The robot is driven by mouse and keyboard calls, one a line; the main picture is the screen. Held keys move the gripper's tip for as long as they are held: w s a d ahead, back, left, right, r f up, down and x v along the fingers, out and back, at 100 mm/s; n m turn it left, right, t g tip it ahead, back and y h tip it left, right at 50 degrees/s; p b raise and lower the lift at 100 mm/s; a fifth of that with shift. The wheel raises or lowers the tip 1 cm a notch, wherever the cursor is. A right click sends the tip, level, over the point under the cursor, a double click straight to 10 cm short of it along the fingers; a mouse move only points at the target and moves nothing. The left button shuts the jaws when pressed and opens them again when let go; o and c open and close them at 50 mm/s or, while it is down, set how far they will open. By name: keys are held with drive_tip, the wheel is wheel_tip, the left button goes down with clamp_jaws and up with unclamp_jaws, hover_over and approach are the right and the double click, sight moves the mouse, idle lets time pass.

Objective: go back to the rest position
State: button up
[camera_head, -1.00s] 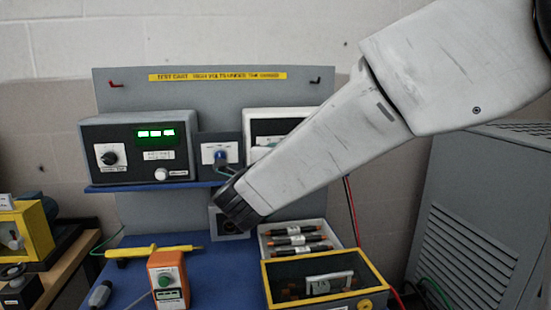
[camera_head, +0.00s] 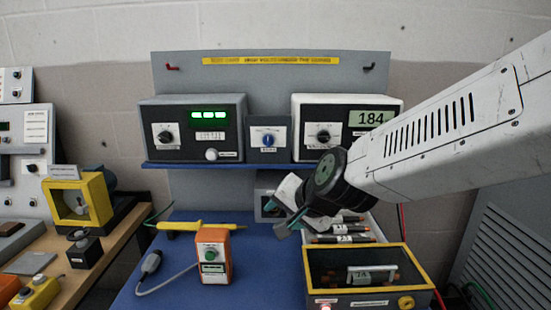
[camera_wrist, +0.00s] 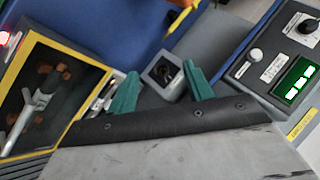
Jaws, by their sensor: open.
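My gripper (camera_head: 283,222) shows in the head view in front of the test cart, above the back of the blue worktop (camera_head: 180,285). In the wrist view its two green fingertips (camera_wrist: 158,92) stand apart with nothing held between them. A small grey box (camera_wrist: 165,76) with a dark opening lies beyond the gap between the fingers. In the head view that box (camera_head: 268,207) is partly covered by my gripper. My arm reaches in from the right side of the head view.
A yellow-rimmed box (camera_head: 310,270) stands at the worktop's right front, below my gripper. Instruments (camera_head: 192,128) fill the shelf behind. A grey cabinet (camera_head: 510,220) stands at the right.

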drive_tip(key=s+d+n+g+h, duration=0.4)
drive_tip(key=s+d+g+h, duration=0.1)
drive_tip(key=s+d, duration=1.9)
drive_tip(key=shift+s+d+r+n+g, duration=0.25)
drive_tip(key=shift+s+n+g, duration=0.15)
drive_tip(key=shift+s+g, duration=0.4)
